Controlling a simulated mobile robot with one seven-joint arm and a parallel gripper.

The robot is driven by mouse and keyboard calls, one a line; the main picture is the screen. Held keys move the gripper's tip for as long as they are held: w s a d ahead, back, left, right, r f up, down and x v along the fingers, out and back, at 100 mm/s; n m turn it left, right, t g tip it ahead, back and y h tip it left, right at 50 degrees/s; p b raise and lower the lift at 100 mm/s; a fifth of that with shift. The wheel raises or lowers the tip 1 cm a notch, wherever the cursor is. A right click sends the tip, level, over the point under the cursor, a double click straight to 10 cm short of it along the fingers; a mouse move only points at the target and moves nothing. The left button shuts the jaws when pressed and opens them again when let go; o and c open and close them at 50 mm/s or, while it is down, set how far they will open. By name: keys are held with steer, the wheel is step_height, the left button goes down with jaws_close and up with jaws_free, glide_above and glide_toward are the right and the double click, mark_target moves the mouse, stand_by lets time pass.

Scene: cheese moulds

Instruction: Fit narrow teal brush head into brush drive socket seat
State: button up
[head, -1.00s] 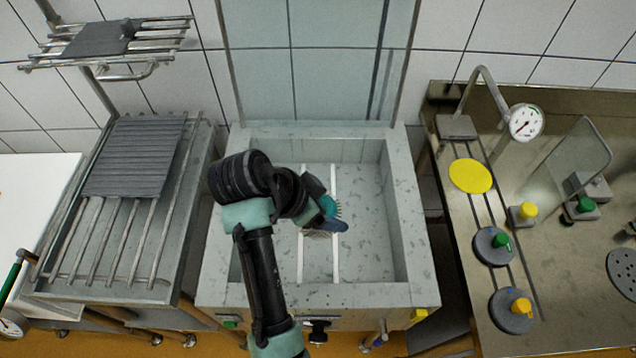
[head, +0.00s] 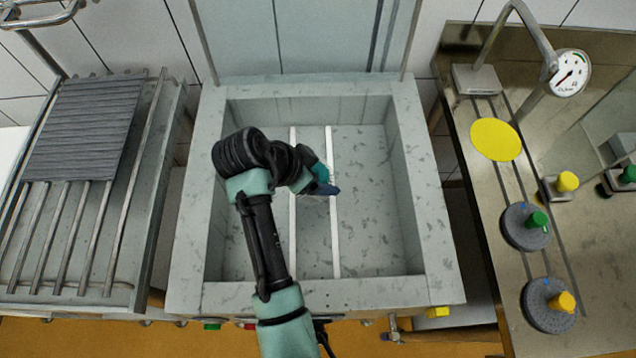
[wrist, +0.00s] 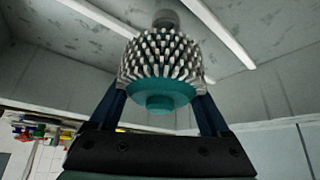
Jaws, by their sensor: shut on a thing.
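The teal brush head (wrist: 160,92) with pale bristles is held between the dark blue fingers of my gripper (wrist: 160,75) in the wrist view. Its smooth teal base with a short round stub faces the camera. Beyond the bristles a grey round piece (wrist: 165,19) shows; I cannot tell whether it is the drive socket seat or whether it touches the brush. In the head view my gripper (head: 326,187) is over the basin, near the right white strip, with a little of the teal brush head (head: 320,172) visible. The arm hides much of the brush.
The stone basin (head: 433,230) has raised walls around my gripper and two white strips (head: 335,235) on its floor. A rack with a ribbed grey mat (head: 85,125) stands left. A steel counter with a gauge (head: 570,73) and knobs stands right.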

steer(key=shift+w+f, duration=0.1)
steer(key=shift+f, duration=2)
steer(key=shift+f, duration=0.1)
steer(key=shift+f, duration=0.15)
steer(key=o, duration=1.3)
steer(key=shift+o, duration=0.6)
steer(key=shift+f, duration=0.1)
steer(key=shift+s, duration=0.2)
